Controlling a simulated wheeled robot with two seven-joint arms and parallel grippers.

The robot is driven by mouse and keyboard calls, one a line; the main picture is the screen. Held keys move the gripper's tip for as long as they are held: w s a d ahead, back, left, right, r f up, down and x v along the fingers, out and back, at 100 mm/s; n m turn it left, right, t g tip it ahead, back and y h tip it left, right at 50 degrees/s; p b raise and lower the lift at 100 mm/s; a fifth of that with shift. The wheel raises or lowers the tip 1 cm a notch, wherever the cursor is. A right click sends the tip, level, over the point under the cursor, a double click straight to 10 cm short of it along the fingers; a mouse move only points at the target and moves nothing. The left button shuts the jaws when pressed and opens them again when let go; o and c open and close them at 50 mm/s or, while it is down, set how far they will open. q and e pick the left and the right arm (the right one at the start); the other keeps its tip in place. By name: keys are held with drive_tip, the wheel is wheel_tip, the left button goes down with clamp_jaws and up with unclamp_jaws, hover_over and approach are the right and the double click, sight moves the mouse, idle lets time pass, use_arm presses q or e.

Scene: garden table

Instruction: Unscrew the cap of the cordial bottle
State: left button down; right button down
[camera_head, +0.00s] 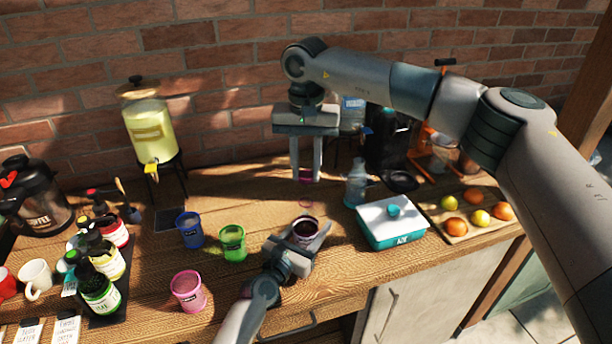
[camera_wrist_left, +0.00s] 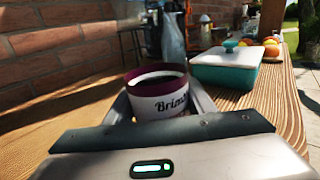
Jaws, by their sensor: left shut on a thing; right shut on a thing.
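A short, wide, dark maroon container (camera_head: 304,230) with a white label stands upright between the fingers of my left gripper (camera_head: 309,240). In the left wrist view the container (camera_wrist_left: 160,95) shows a dark round top and label letters like "Brim". My left gripper is shut on its sides. My right gripper (camera_head: 306,177) points down above and apart from the container. It is shut on a small pinkish-maroon thing (camera_head: 306,175), which looks like a cap, though it is mostly hidden by the fingers.
Blue (camera_head: 189,232), green (camera_head: 233,243) and pink (camera_head: 188,291) cups stand left of the container. A teal box with a white lid (camera_head: 393,224) stands to its right, near a fruit board (camera_head: 458,231). Several bottles stand at the far left. A clear bottle (camera_head: 357,183) is behind.

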sight(299, 242)
use_arm(q)
drive_tip(key=c, duration=0.7)
unclamp_jaws()
drive_tip(key=shift+c, duration=0.2)
drive_tip(key=shift+s, duration=0.1)
drive_tip(key=b+v, duration=0.1)
drive_tip(key=v, duration=1)
drive_tip(key=shift+s+a+f, duration=0.1)
drive_tip(key=shift+s+a, duration=0.15)
drive_tip(key=shift+s, duration=0.1)
